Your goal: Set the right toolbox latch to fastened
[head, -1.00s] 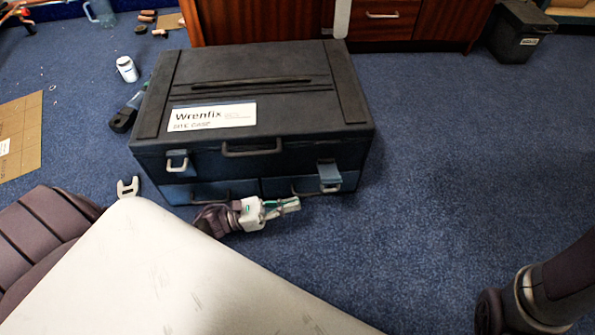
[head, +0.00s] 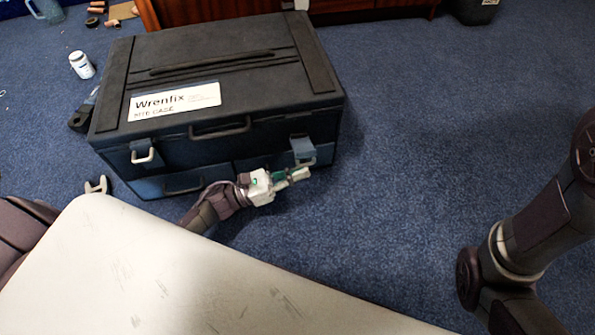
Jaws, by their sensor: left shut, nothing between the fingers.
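The black toolbox (head: 225,50) stands on the carpet, lid down, with a white Wrenfix label on top. Its right latch (head: 303,149) is a blue-grey plate with a pale wire loop below it, on the front face near the right end. The plate appears to stick out from the front. The left latch (head: 143,153) has a similar plate and loop. My left gripper (head: 294,177) is shut and empty, just in front of and below the right latch. I cannot tell whether its tips touch the loop. My right gripper is not in view.
A pale, scuffed surface (head: 190,275) fills the lower left foreground. A grey forked piece (head: 97,185) shows at its far edge. A white jar (head: 82,65) stands left of the toolbox. A wooden cabinet (head: 370,5) is behind. Carpet (head: 420,110) right of the toolbox is clear.

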